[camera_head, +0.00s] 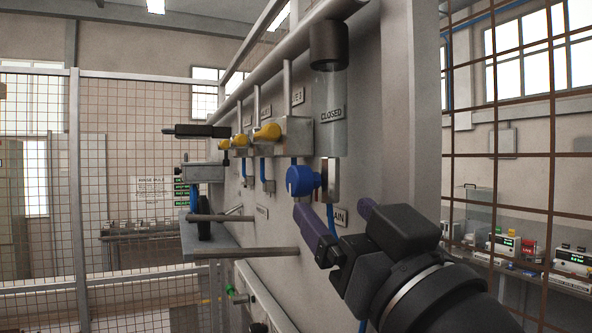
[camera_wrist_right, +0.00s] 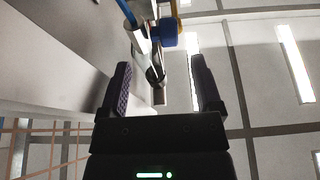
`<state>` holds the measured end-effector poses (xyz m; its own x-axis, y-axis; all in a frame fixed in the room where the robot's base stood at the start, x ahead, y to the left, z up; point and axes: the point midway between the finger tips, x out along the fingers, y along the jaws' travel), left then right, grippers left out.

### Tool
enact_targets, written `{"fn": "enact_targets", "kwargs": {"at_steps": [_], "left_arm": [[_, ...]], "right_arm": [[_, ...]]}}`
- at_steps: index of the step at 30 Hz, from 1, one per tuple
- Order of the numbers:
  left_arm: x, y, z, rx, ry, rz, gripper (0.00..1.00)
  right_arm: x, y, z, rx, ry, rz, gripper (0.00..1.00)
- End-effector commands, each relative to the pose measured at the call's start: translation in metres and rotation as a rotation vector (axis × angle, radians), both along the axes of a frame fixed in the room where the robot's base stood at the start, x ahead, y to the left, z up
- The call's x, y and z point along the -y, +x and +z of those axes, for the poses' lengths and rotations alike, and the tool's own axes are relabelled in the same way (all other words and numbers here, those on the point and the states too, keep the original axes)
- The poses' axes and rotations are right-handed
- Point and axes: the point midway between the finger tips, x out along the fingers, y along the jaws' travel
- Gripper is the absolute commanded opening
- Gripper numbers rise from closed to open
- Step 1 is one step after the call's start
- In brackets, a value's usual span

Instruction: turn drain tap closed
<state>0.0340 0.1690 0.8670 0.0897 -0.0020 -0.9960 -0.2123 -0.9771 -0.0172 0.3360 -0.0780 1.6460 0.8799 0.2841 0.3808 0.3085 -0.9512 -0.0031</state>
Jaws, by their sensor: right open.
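The drain tap (camera_head: 301,181) is a round blue knob on a metal block on the grey panel, above a partly covered label ending in "AIN". A blue hose hangs below it. In the right wrist view the blue tap (camera_wrist_right: 167,33) shows beyond the fingertips, near the top. My right gripper (camera_head: 337,213) is open and empty, just below and to the right of the tap in the head view. Its two purple-padded fingers are spread in the right wrist view (camera_wrist_right: 160,78), with no tap between them. My left gripper is not in view.
Yellow valve handles (camera_head: 267,132) stand to the left. Rods (camera_head: 247,253) stick out from the panel below. Mesh fencing (camera_head: 120,150) stands behind.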

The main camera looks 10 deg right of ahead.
Motion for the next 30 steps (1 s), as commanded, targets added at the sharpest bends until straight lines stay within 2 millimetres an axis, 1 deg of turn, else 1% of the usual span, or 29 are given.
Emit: {"fn": "enact_targets", "kwargs": {"at_steps": [2,6,8,12,16,21,28,29,30], "left_arm": [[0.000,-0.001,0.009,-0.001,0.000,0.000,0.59],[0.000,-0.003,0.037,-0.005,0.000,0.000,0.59],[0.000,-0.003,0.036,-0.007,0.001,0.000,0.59],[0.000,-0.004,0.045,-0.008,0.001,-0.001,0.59],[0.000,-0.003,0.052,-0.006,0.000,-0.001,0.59],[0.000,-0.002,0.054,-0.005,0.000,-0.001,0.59],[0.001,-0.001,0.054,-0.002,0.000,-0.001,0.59],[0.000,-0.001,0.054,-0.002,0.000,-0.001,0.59],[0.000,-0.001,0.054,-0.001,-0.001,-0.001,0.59]], "right_arm": [[-0.002,0.004,0.006,-0.001,0.000,0.001,0.82],[-0.008,0.023,0.018,-0.007,-0.001,0.002,0.82],[-0.012,0.035,0.020,-0.003,-0.001,0.002,0.82],[-0.020,0.061,0.030,-0.002,0.000,0.001,0.82],[-0.025,0.077,0.036,-0.002,-0.001,0.001,0.82],[-0.028,0.086,0.038,0.000,0.000,0.001,0.82],[-0.028,0.086,0.037,0.000,0.000,0.001,0.82],[-0.028,0.086,0.037,0.000,0.000,0.001,0.78],[-0.028,0.086,0.037,0.000,0.000,0.001,0.70]]}}
